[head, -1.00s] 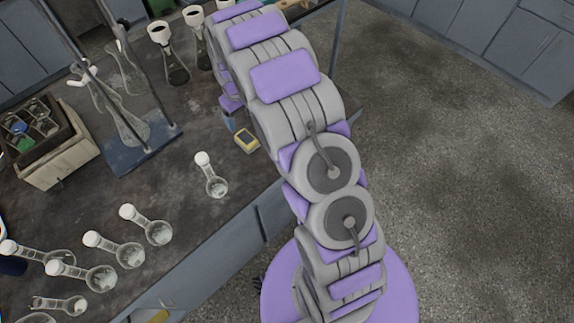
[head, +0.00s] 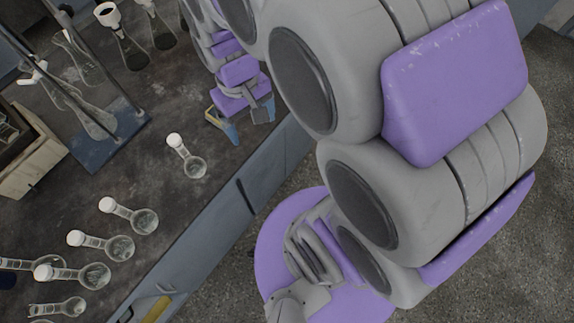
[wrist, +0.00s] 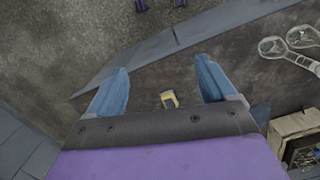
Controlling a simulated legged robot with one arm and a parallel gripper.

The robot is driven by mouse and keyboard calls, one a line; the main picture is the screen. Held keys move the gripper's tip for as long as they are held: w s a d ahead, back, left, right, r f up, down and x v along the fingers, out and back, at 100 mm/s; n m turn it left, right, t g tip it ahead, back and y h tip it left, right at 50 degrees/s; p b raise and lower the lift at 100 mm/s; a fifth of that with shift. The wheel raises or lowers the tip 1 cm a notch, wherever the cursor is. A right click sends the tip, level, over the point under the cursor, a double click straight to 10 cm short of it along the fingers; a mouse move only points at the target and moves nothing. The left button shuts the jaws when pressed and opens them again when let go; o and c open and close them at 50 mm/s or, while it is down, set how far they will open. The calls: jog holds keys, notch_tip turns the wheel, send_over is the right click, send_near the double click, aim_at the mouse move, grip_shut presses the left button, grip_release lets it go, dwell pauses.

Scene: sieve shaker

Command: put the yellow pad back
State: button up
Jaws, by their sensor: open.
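A small yellow pad with a dark face (wrist: 168,99) lies on the dark bench top, between my two blue fingers in the wrist view but apart from them. In the head view only a yellow edge of the pad (head: 210,112) shows beside a finger; the rest is hidden. My gripper (wrist: 161,65) is open and empty, with its fingers spread wide. In the head view my gripper (head: 250,122) is over the bench near its front edge. Its exact height above the pad cannot be told.
A round flask (head: 188,160) lies near the gripper, and several more lie at lower left. A stand base (head: 110,137) and a wooden crate (head: 35,160) are further left. Another yellow thing (head: 156,309) shows low at the bench front. The bench edge is close.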

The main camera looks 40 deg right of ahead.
jog(key=s+r, duration=0.1)
jog(key=s, duration=1.2)
jog(key=shift+s+a+m+g, duration=0.2)
jog(key=shift+s+m+g, duration=0.1)
jog(key=shift+m, duration=0.1)
